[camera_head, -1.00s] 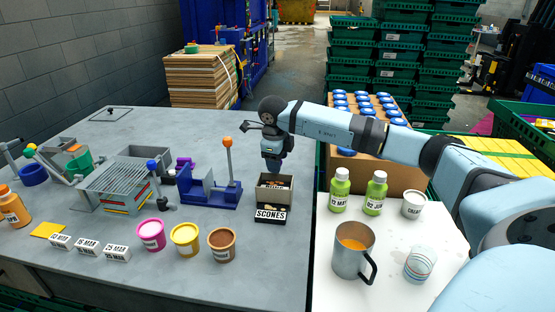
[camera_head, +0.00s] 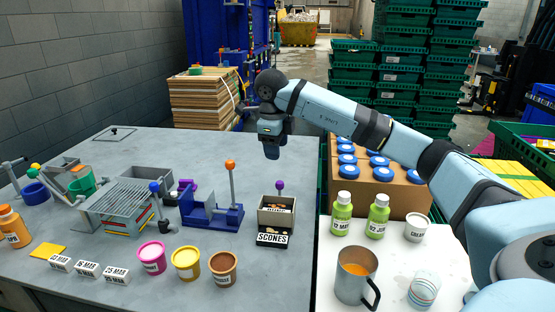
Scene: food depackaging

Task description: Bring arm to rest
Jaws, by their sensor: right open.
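My right arm comes in from the right. Its gripper (camera_head: 272,150) points down in the air above the grey table (camera_head: 240,270), over and behind the box marked SCONES (camera_head: 272,239). The gripper is open, and I see nothing held in it. A purple knob (camera_head: 280,186) stands up at the back of the scones box. My left gripper is not in view.
A blue fixture with an orange-knobbed lever (camera_head: 230,167) stands left of the box. Several tubs sit at the front, including a brown one (camera_head: 223,268). At the right, green bottles (camera_head: 377,216) and a metal jug (camera_head: 355,276) stand on a white surface (camera_head: 402,249).

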